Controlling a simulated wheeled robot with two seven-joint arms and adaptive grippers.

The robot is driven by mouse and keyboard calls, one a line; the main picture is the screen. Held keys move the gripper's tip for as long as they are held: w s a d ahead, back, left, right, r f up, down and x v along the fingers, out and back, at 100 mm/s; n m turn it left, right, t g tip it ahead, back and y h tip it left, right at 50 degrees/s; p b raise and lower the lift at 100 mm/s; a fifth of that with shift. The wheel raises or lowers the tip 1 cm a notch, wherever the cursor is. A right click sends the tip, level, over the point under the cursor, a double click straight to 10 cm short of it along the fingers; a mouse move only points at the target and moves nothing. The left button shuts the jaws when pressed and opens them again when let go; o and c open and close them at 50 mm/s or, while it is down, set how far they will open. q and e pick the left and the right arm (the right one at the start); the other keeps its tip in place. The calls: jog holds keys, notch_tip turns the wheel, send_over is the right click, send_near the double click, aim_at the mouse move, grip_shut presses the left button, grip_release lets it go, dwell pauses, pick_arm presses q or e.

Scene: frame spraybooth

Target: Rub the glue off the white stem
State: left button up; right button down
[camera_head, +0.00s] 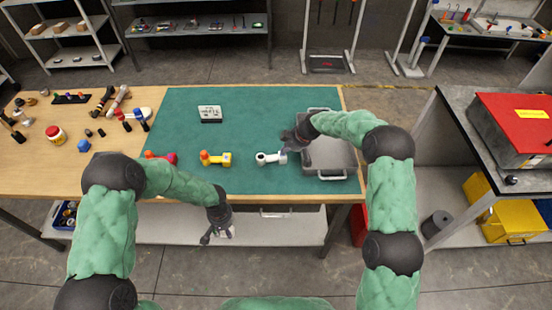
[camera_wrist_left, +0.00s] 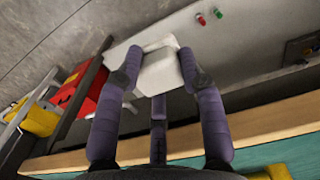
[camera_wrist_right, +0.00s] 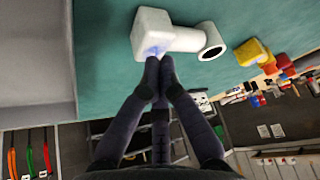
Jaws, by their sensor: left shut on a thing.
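The white stem (camera_head: 270,158) lies on the green mat (camera_head: 255,110) near the table's front edge. In the right wrist view, the white stem (camera_wrist_right: 180,39) has a blocky end, and a pale bluish smear (camera_wrist_right: 155,49) shows there. My right gripper (camera_head: 289,147) has its fingers together, tips at that end by the smear; whether they touch it I cannot tell. My left gripper (camera_head: 217,235) is in front of the table, below its top, shut on a white block-like thing (camera_wrist_left: 160,72).
A yellow stem (camera_head: 215,158) and a red one (camera_head: 162,157) lie left of the white stem. A grey tray (camera_head: 330,170) stands just right. A small labelled box (camera_head: 209,114) sits farther back. The mat's middle is clear. Tools and jars crowd the wooden left part.

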jog(key=shift+f+b, duration=0.55)
jog(key=shift+b, duration=0.05)
jog(key=shift+r+p, duration=0.7)
jog(key=shift+r, duration=2.3)
